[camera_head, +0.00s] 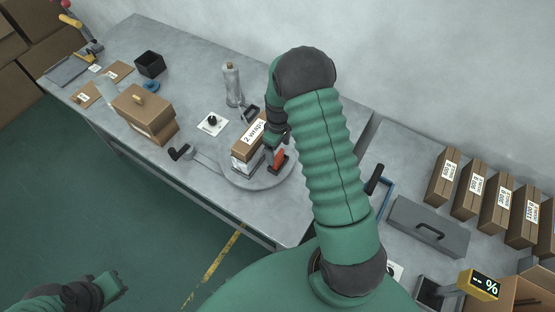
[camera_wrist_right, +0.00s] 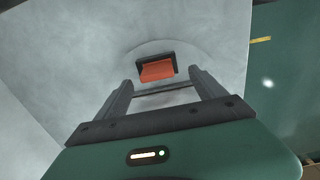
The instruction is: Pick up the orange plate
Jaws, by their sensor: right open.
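The orange plate (camera_head: 278,160) stands in a small dark holder on a round grey disc (camera_head: 236,174) on the workbench. In the right wrist view, the orange plate (camera_wrist_right: 157,71) shows ahead of my fingers, framed by its dark holder. My right gripper (camera_head: 275,143) is above and beside it in the head view, partly hidden by my own wrist. In the wrist view my right gripper (camera_wrist_right: 160,84) is open, with nothing between its fingers. Whether a fingertip touches the plate is unclear. My left arm's end (camera_head: 108,287) shows at the lower left; its jaws cannot be made out.
A brown box labelled "2 wraps" (camera_head: 250,136) stands close beside the orange plate. A grey case (camera_head: 428,227) and several boxes stand on the right bench.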

